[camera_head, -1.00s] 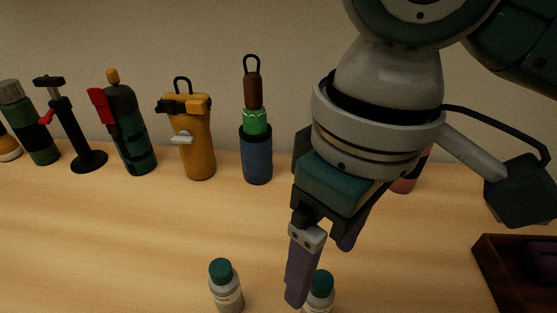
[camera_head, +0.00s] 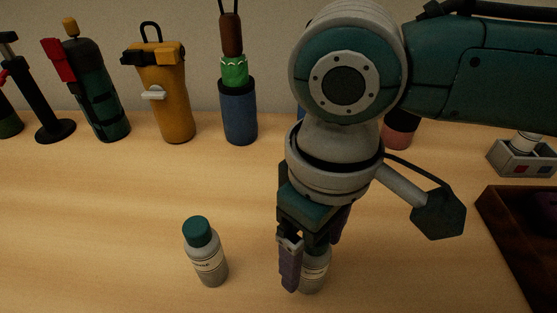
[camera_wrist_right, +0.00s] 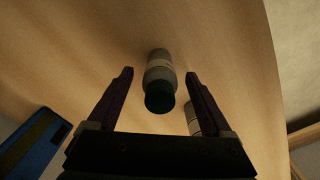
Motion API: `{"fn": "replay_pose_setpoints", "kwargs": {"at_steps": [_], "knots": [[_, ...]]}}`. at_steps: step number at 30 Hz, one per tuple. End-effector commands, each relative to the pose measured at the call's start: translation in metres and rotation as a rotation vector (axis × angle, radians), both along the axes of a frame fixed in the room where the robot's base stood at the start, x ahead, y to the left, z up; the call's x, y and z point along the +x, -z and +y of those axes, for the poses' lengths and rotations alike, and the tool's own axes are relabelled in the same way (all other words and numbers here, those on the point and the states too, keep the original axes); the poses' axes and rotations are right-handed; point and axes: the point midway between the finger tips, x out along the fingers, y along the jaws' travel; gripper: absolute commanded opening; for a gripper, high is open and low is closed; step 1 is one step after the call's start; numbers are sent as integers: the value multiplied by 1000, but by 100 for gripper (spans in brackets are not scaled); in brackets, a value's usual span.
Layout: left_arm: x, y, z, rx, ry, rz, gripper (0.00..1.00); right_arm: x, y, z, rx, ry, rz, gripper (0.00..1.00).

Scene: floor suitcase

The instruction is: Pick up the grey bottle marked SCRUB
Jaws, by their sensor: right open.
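Two grey bottles with teal caps and pale labels stand upright on the wooden table, the left bottle (camera_head: 207,262) and the right bottle (camera_head: 314,272). I cannot read either label clearly, so I cannot tell which is marked SCRUB. My right gripper (camera_head: 312,262) points down, open, at the right bottle; one finger hides part of it and its cap is covered. In the right wrist view, a bottle (camera_wrist_right: 160,70) shows between the open fingers (camera_wrist_right: 160,80), with no visible contact. Another bottle (camera_wrist_right: 193,118) is partly behind the right finger. My left gripper is out of view.
A blue holder (camera_head: 238,112), a mustard bottle (camera_head: 172,105) and a dark green flask (camera_head: 103,105) line the back by the wall. A brown tray (camera_head: 505,240) and a small grey box (camera_head: 520,158) are at right. The table's left front is clear.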

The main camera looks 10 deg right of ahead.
Motion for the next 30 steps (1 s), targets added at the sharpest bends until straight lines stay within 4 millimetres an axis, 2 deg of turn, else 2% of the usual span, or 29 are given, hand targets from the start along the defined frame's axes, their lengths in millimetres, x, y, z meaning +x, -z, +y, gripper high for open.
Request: {"fn": "replay_pose_setpoints", "kwargs": {"at_steps": [7, 27, 29, 30], "knots": [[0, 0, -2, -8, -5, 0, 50, 0, 1, 0, 1, -1, -1, 82], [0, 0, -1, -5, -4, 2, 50, 0, 1, 0, 1, -1, -1, 6], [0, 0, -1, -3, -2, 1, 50, 0, 1, 0, 1, -1, -1, 0], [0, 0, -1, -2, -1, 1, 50, 0, 1, 0, 1, -1, -1, 0]]}}
